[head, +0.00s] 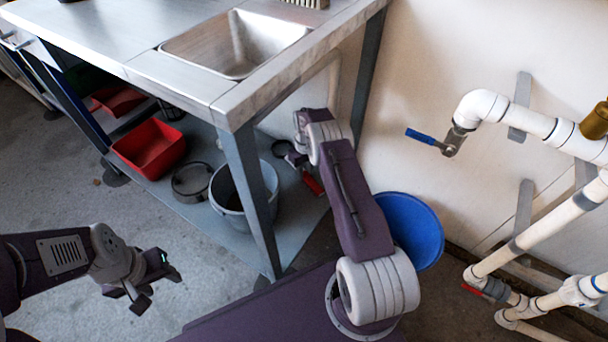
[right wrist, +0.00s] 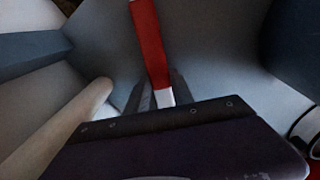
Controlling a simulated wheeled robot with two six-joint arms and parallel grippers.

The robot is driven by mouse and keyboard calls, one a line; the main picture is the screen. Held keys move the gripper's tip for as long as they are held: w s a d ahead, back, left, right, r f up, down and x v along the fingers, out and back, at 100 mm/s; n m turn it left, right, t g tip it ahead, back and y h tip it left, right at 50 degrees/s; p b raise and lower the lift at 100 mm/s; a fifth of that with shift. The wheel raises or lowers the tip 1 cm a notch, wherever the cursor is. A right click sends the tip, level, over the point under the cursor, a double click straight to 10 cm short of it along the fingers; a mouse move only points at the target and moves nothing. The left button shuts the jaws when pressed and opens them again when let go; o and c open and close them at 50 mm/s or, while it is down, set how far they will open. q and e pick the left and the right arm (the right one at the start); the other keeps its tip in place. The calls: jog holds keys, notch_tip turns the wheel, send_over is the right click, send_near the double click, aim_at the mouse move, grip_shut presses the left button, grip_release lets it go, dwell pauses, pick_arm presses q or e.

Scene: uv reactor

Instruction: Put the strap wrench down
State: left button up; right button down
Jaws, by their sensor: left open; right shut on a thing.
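The strap wrench has a red handle (head: 313,183) that shows just below my right gripper (head: 292,158) in the head view. A small dark loop beside the gripper may be its strap; I cannot tell. In the right wrist view the red handle (right wrist: 148,45) runs up from between the fingers, with a pale end at the jaws. My right gripper is shut on the strap wrench, over the lower shelf (head: 225,238) under the steel sink table. I cannot tell if the wrench touches the shelf. My left gripper (head: 150,289) is open and empty over the floor at lower left.
The table leg (head: 248,190) rises in front of the bucket. A blue bucket (head: 417,232) stands behind my right arm. White pipes (head: 535,122) line the right wall.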

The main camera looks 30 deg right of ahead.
jog(key=shift+f, duration=0.15)
jog(key=c, duration=1.1)
grip_release()
notch_tip(320, 180, up, 8)
jog(key=p, duration=0.5)
jog(key=shift+p, duration=0.4)
